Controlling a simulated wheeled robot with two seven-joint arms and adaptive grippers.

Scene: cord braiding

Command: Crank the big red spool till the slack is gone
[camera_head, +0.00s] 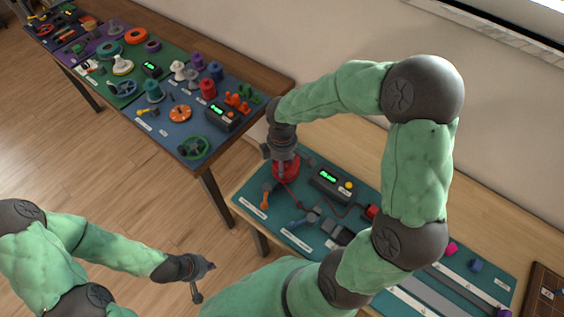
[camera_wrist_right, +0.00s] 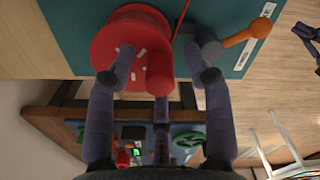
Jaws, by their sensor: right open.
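The big red spool (camera_head: 287,170) stands on the teal mat, partly hidden under my right gripper (camera_head: 279,155). In the right wrist view the spool (camera_wrist_right: 112,45) shows as a round red flange with pale marks, and a red upright knob (camera_wrist_right: 160,72) stands out from it. My right gripper (camera_wrist_right: 160,70) is open, with its fingers on either side of the knob; I cannot tell whether they touch it. A red cord (camera_wrist_right: 182,18) runs off beside the spool. My left gripper (camera_head: 203,281) hangs empty over the floor with its fingers spread.
An orange-handled part (camera_head: 266,194) sits close to the spool. A box with a green display (camera_head: 329,178) and a blue-handled part (camera_head: 301,220) share the mat. A second table (camera_head: 255,84) full of spools and wheels stands behind, across a gap.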

